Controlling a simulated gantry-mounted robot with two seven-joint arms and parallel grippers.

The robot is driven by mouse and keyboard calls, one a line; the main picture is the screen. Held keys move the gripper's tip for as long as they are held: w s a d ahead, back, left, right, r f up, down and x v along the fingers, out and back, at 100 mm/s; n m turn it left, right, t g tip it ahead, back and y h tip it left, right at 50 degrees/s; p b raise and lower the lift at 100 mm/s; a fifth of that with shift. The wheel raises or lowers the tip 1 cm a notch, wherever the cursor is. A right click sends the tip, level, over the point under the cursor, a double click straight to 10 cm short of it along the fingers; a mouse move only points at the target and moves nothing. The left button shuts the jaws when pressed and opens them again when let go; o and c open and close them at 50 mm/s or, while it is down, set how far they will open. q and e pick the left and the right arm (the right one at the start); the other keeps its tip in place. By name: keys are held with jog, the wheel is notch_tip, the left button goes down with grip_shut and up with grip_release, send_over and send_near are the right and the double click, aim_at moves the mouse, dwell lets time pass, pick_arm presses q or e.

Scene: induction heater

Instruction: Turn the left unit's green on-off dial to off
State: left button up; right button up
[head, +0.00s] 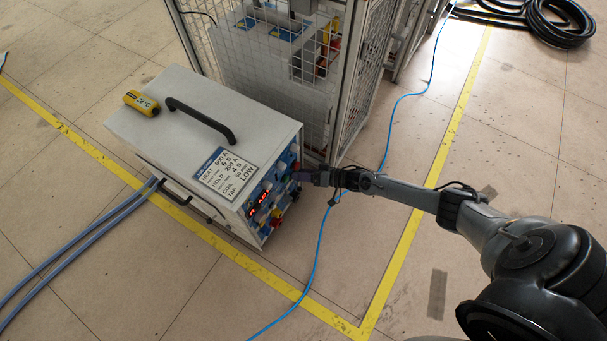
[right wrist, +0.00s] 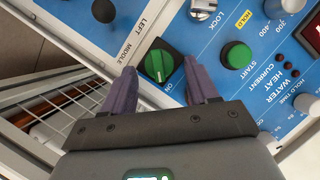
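The heater unit (head: 150,115) is a pale box with a blue control panel (head: 272,195) on its right-hand face. In the right wrist view, the green on-off dial (right wrist: 158,63) sits on a dark square plate, with an "ON" mark beside it. My right gripper (head: 300,176) is at the panel's upper far end. Its two purple fingers are apart, one on each side of the dial in the wrist view. I cannot tell whether they touch it. In the head view the dial cannot be made out. My left gripper is not in view.
A mesh cage (head: 275,75) stands close behind the unit. A yellow device (head: 141,103) and black handle (head: 200,120) are on top. A blue cable (head: 318,250) crosses the floor.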

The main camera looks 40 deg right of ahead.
jog(key=shift+a, duration=0.1)
jog(key=c, duration=1)
jog(key=shift+r, duration=0.1)
